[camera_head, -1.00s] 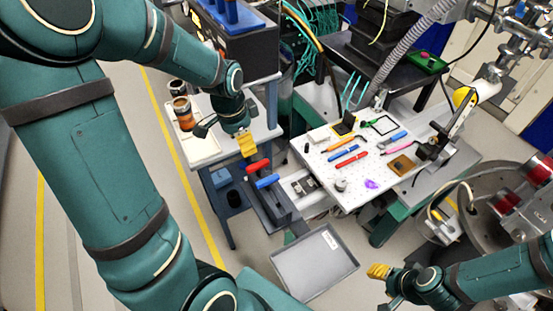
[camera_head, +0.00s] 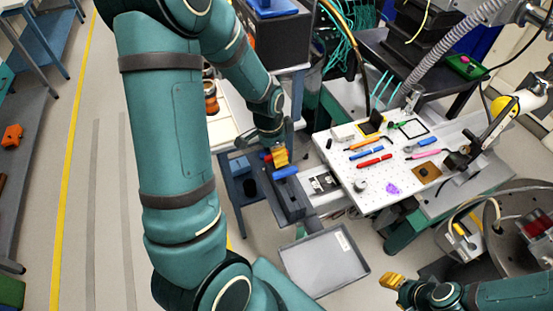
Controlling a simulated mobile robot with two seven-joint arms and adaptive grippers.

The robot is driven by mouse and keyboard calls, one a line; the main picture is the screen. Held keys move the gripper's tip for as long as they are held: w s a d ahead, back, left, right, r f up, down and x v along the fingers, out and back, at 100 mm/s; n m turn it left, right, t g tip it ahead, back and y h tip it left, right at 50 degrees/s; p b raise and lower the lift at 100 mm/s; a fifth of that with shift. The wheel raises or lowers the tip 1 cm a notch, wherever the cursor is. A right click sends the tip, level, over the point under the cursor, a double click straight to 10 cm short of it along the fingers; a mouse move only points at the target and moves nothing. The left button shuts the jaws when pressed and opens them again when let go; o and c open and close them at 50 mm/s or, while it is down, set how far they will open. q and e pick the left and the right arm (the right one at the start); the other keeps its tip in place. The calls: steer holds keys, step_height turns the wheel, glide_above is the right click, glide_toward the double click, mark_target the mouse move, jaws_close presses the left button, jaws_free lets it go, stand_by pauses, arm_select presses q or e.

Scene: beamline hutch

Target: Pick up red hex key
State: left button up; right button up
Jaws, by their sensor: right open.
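A slim red tool (camera_head: 374,160), which looks like the red hex key, lies on the white perforated board (camera_head: 352,186), beside a blue one (camera_head: 367,152) and an orange one (camera_head: 366,143). My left gripper (camera_head: 281,157), with yellow fingertips, is well left of the board, over a dark stand. Its fingers overlap a red handle (camera_head: 267,156) there, just above a blue handle (camera_head: 286,173); whether they touch or grip it I cannot tell. My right gripper (camera_head: 385,281) is open at the lower right, below the board and away from the tools.
A grey tray (camera_head: 325,262) sits below the board. A purple piece (camera_head: 392,188), a metal cylinder (camera_head: 360,186) and a brown block (camera_head: 426,171) also lie on the board. A jointed lamp-like arm (camera_head: 497,122) rises at its right. A round metal chamber (camera_head: 520,235) stands at the right.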

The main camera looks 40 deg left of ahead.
arm_select(q)
steer(key=f, duration=0.3)
steer(key=shift+w+d+f+b, duration=0.2)
steer(key=shift+f+b, duration=0.1)
steer(key=shift+f, duration=0.05)
jaws_close()
